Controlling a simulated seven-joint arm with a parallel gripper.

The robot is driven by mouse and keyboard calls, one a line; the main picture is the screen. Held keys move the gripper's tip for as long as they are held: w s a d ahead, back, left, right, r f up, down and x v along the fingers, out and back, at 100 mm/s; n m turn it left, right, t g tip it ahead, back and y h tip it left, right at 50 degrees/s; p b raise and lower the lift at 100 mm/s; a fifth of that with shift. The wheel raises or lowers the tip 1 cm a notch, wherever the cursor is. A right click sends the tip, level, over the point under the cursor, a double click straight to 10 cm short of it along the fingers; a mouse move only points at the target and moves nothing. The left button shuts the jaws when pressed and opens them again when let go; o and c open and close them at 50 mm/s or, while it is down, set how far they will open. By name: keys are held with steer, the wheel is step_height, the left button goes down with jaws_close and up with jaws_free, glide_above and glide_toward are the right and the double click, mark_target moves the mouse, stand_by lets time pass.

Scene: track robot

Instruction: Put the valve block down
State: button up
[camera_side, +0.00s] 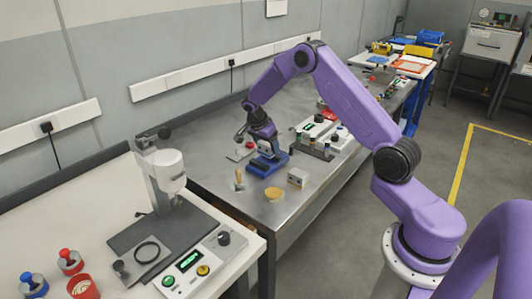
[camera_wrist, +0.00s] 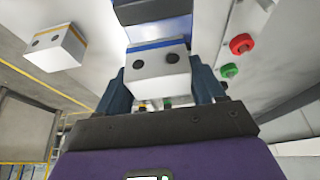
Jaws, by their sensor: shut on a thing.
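The valve block (camera_wrist: 155,70) is a pale grey block with two dark holes and a blue stripe. In the wrist view it sits between the two fingers of my gripper (camera_wrist: 158,88), which is shut on it. In the side view my gripper (camera_side: 265,144) is over a blue fixture (camera_side: 266,167) on the steel bench, with the block small and partly hidden between them. I cannot tell whether the block touches the fixture. A blue part (camera_wrist: 150,12) shows just beyond the block in the wrist view.
A second grey block (camera_side: 298,177) stands right of the fixture; its yellow stripe shows in the wrist view (camera_wrist: 55,47). A yellow round piece (camera_side: 274,194) and a small brush-like tool (camera_side: 239,180) lie in front. A control box (camera_side: 318,128) stands behind. The bench's front corner is clear.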

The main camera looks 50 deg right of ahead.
mark_target(266, 152)
steer(key=shift+w+d+f, duration=0.1)
steer(key=shift+w+f, duration=0.15)
steer(key=shift+f, duration=1.55)
steer(key=shift+f, duration=0.15)
steer(key=o, duration=1.4)
steer(key=v, duration=1.2)
